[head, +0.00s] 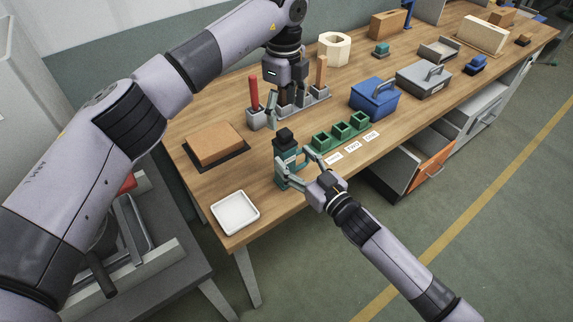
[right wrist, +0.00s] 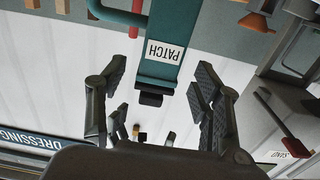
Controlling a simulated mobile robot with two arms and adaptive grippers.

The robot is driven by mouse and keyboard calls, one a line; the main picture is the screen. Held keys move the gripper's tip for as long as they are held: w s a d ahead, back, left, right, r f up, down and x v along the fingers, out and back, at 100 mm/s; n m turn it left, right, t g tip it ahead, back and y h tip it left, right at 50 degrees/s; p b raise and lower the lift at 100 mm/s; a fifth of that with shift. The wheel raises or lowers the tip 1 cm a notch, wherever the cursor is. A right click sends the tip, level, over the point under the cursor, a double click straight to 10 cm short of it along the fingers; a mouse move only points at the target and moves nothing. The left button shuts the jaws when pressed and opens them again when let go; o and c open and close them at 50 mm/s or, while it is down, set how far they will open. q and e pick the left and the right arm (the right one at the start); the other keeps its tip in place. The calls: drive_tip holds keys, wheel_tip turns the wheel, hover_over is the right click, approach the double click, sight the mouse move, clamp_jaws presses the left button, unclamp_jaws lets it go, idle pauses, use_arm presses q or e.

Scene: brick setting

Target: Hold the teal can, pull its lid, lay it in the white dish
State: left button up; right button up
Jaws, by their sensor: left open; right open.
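The teal can (head: 284,168) stands upright near the table's front edge, with its black lid (head: 285,136) on top. In the right wrist view the can (right wrist: 172,25) appears upside down with a PATCH label, its dark lid (right wrist: 151,98) pointing down. My right gripper (head: 296,168) is open at the can, one finger on each side; the right wrist view shows gaps between fingers and can. My left gripper (head: 285,102) is open and empty, pointing down behind and above the can, near the grey tool holder. The white dish (head: 235,212) lies empty at the table's front-left corner.
Green square cups (head: 340,132) with white labels stand right of the can. A grey holder (head: 258,119) carries a red-handled tool (head: 253,93). A brown block (head: 214,143) lies on a dark mat at left. A blue toolbox (head: 374,98) stands farther right. Table between can and dish is clear.

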sight(290, 155)
drive_tip(key=x, duration=0.5)
drive_tip(key=shift+c, duration=0.4)
clamp_jaws()
idle(0.4)
